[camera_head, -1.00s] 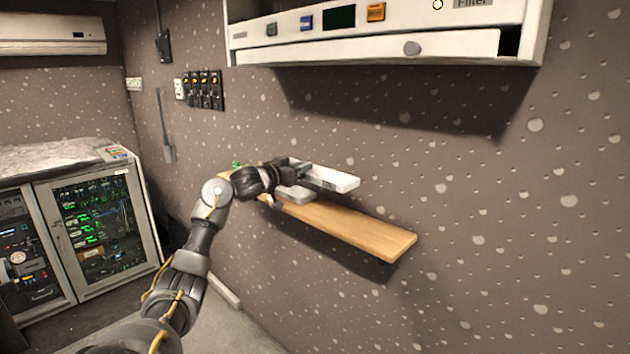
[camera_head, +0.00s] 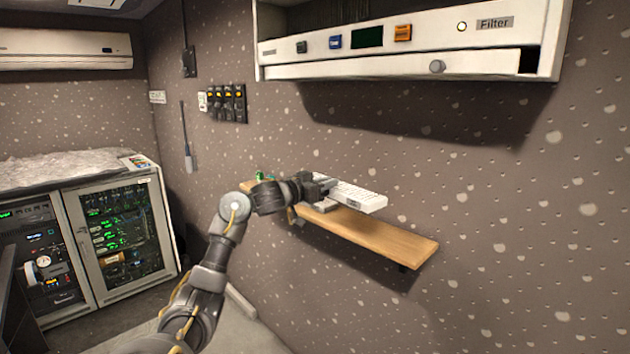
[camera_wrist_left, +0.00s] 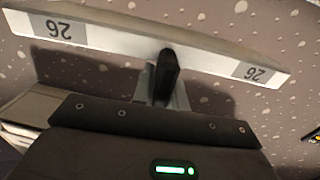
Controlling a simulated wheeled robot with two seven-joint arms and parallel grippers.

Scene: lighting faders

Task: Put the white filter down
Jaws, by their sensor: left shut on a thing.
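The white filter (camera_head: 358,196) is a flat white slab at the wooden shelf on the wall. My left gripper (camera_head: 328,195) is shut on its near left part. The filter appears just above the wooden shelf (camera_head: 395,243); I cannot tell whether they touch. In the left wrist view the filter (camera_wrist_left: 120,39) spans the top as a long pale bar with a "26" label near each end. One dark finger of the left gripper (camera_wrist_left: 166,75) shows against its middle. My right gripper is not in view.
A white wall unit (camera_head: 400,56) labelled "Filter" hangs above the shelf, with a knob on its front panel. The right part of the shelf is bare. A small green object (camera_head: 260,175) is at the shelf's far left end. Equipment cabinets (camera_head: 120,235) stand at the left.

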